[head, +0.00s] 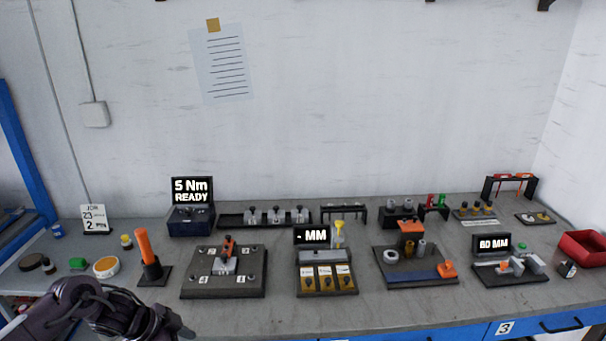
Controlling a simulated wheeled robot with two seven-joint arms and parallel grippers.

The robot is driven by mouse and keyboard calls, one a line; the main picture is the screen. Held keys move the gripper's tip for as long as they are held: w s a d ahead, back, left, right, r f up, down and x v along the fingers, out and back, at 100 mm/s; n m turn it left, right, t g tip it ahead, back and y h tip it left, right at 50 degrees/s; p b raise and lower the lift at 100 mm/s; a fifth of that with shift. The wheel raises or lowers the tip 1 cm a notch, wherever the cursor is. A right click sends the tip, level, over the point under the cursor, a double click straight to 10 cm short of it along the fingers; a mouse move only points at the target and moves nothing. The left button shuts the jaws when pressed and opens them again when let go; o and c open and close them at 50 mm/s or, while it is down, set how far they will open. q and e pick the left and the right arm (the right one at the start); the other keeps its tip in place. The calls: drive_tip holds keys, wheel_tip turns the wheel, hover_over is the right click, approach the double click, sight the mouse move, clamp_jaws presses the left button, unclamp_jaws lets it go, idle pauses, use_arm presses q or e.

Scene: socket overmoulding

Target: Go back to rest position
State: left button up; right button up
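My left arm (95,306), dark purple, shows at the bottom left, in front of the bench's near edge. Its links bend and run off the bottom of the picture, and its gripper fingers do not show. My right arm and gripper are not in the head view. The grey workbench (390,305) runs across the picture, and no part of me is seen touching anything on it.
On the bench stand an orange-handled tool (147,252), a numbered fixture plate (222,285), a "5 Nm READY" box (191,215), an "MM" display unit (313,236), a "60 MM" display unit (492,243) and a red bin (582,249). The bench's front strip is mostly clear.

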use_arm(q)
wheel_tip(320, 180, down, 20)
drive_tip(key=d+n+t, duration=0.2)
drive_tip(key=n+t, duration=0.1)
drive_tip(key=n, duration=0.1)
drive_tip(key=s+f+n+y, duration=0.2)
drive_tip(key=s+f+n, duration=0.1)
drive_tip(key=s+f, duration=0.65)
drive_tip(key=s+f+n+g+y, duration=0.1)
drive_tip(key=s+f, duration=0.5)
drive_tip(key=s, duration=0.5)
drive_tip(key=s+f+n+g+y, duration=0.1)
drive_tip(key=s+f+g, duration=0.1)
drive_tip(key=s+f, duration=0.4)
drive_tip(key=s+f+g+y, duration=0.1)
drive_tip(key=s+f, duration=0.4)
drive_tip(key=s, duration=1.1)
drive_tip(key=shift+s+f+n+g+y+b, duration=0.2)
drive_tip(key=shift+f+n+g+y+b, duration=0.2)
drive_tip(key=shift+g, duration=0.3)
